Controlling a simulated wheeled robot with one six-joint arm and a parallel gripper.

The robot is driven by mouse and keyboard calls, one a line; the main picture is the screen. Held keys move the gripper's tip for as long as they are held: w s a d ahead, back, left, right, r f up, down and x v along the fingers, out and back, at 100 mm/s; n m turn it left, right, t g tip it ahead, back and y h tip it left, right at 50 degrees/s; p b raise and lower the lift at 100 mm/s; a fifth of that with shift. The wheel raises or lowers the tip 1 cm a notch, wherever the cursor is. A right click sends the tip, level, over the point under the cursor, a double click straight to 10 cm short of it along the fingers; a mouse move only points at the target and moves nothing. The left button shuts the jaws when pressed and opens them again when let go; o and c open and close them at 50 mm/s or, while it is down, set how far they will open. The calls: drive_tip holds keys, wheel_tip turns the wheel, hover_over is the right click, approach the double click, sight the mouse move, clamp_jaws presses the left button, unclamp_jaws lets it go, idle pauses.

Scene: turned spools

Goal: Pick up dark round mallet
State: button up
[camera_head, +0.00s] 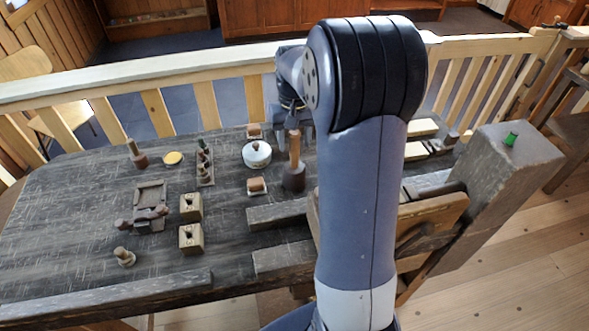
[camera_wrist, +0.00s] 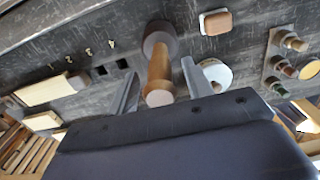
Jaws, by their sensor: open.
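A mallet with a dark round head (camera_head: 293,180) and a light wooden handle stands upright, head down, on the dark workbench (camera_head: 80,215), just left of my arm. In the wrist view its head (camera_wrist: 160,40) is at top centre, and the handle points towards the camera. My gripper (camera_wrist: 160,70) is open, with one finger on each side of the handle and gaps showing; whether either finger touches it is unclear. In the head view my gripper is partly hidden behind my arm, above the mallet.
A white round pot (camera_head: 257,155) and a brown block on a white base (camera_head: 256,187) stand close left of the mallet. A rack of spools (camera_head: 205,165) and another handled tool (camera_head: 136,153) are further left. Pale blocks (camera_head: 421,128) lie right of my arm.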

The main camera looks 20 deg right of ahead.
drive_tip(key=shift+f, duration=0.9)
drive_tip(key=shift+c, duration=0.2)
clamp_jaws()
